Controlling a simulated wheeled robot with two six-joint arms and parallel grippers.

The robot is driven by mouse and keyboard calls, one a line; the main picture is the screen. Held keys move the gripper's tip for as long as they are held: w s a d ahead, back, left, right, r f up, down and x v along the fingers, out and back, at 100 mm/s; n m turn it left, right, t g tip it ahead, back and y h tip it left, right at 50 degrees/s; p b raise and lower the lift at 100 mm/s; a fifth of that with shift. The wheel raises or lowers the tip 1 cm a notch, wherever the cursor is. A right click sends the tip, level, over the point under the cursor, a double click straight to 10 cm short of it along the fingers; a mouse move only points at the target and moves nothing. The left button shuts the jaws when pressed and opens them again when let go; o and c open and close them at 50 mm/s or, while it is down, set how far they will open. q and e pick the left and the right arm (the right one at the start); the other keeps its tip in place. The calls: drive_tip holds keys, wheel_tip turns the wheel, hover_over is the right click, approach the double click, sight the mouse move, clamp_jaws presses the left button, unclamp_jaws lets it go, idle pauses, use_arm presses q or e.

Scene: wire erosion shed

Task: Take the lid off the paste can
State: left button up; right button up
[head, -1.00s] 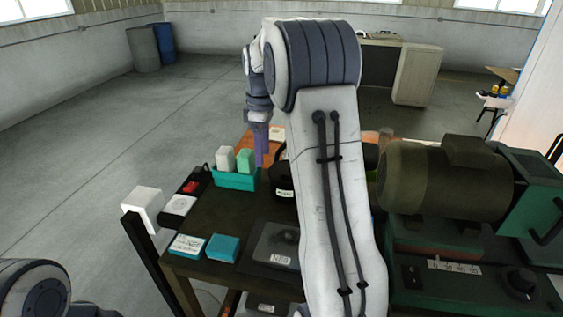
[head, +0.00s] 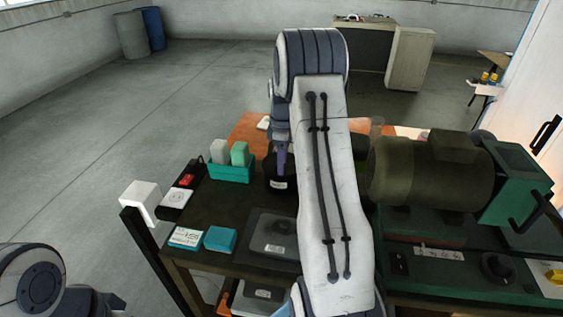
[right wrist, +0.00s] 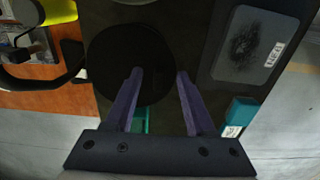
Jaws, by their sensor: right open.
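The paste can (head: 277,184) is a dark, squat can with a small pale label, standing on the dark table behind the grey plate. Its round black top (right wrist: 128,62), seemingly the lid, shows in the right wrist view. My right gripper (head: 282,156) points down at the can in the head view, partly hidden by my own arm. In the right wrist view the gripper (right wrist: 159,74) is open and empty. Its left finger overlaps the black disc and its right finger is just beyond the disc's right edge. Height above the lid is hard to judge. My left gripper is out of view.
A teal holder (head: 232,172) with two blocks stands left of the can. A grey plate (head: 272,238) and a teal box (head: 220,240) lie in front. A large olive motor machine (head: 425,172) blocks the right side. A dark curved handle (right wrist: 40,78) shows beside the disc.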

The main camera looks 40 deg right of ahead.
drive_tip(key=shift+f, duration=0.4)
clamp_jaws()
drive_tip(key=shift+r, duration=0.1)
